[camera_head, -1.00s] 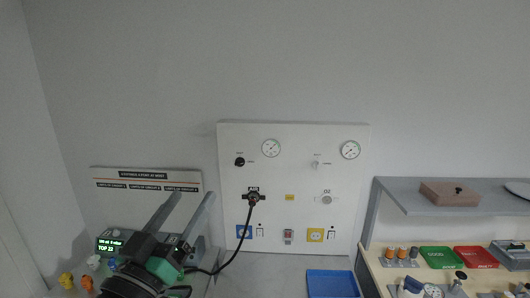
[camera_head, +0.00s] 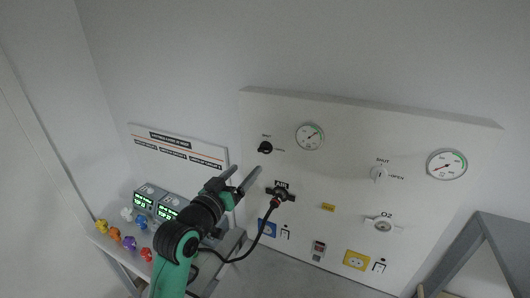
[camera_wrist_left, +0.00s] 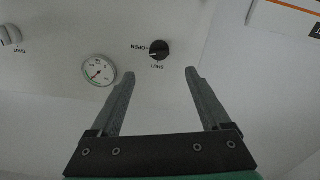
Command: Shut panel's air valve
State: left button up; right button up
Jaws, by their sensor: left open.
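The panel's air valve is a black round knob (camera_head: 265,147) at the panel's upper left, above the AIR outlet. In the left wrist view the knob (camera_wrist_left: 159,50) appears upside down between SHUT and OPEN labels, and a pale mark on it seems to face OPEN. My left gripper (camera_head: 245,169) is open and empty, below and left of the knob. In the left wrist view its fingertips (camera_wrist_left: 160,73) are spread to either side of the knob's line, with the knob ahead of them, apart. My right gripper is not in view.
A black hose plug (camera_head: 280,194) sits in the AIR outlet close to the left gripper, its hose hanging down. A gauge (camera_head: 309,136) is right of the knob. The white O2 valve (camera_head: 379,173) is further right. Monitors (camera_head: 167,207) and coloured knobs stand lower left.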

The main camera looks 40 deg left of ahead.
pick_arm(q)
jog(key=b, duration=0.7)
send_near(263, 151)
jog(key=w+f, duration=0.1)
jog(key=w, duration=0.3)
jog(key=w+a+p, duration=0.1)
jog(key=w, duration=0.1)
jog(key=w+a+r, duration=0.1)
jog(key=w, duration=0.1)
jog(key=shift+a+p, duration=0.1)
jog(key=shift+p, duration=0.25)
jog(key=shift+w+a, duration=0.15)
jog(key=shift+w, duration=0.4)
grip_shut()
